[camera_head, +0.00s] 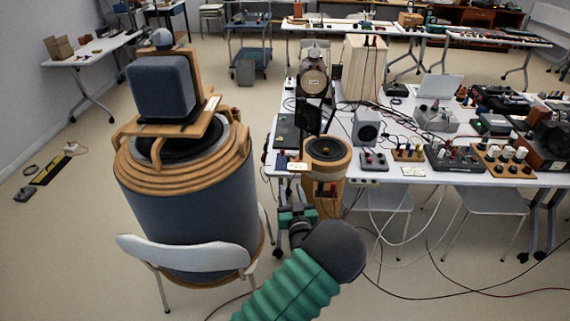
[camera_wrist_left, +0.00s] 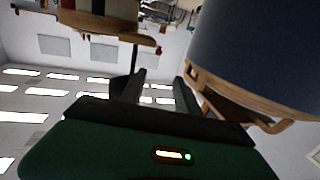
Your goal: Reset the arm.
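My left arm comes up from the bottom of the head view, with a green ribbed sleeve and a dark round joint. My left gripper (camera_head: 293,214) is in front of the bench, just right of the large dark drum-shaped speaker (camera_head: 185,215). In the left wrist view, which is upside down, the two dark fingers of the left gripper (camera_wrist_left: 160,80) stand apart with nothing between them. The drum-shaped speaker (camera_wrist_left: 255,50) fills the upper right there, apart from the fingers. My right gripper is in neither view.
A white chair (camera_head: 185,256) stands against the drum. A small wooden round speaker (camera_head: 326,150) is at the front left corner of the equipment bench (camera_head: 460,176). Cables (camera_head: 480,291) run over the floor at right.

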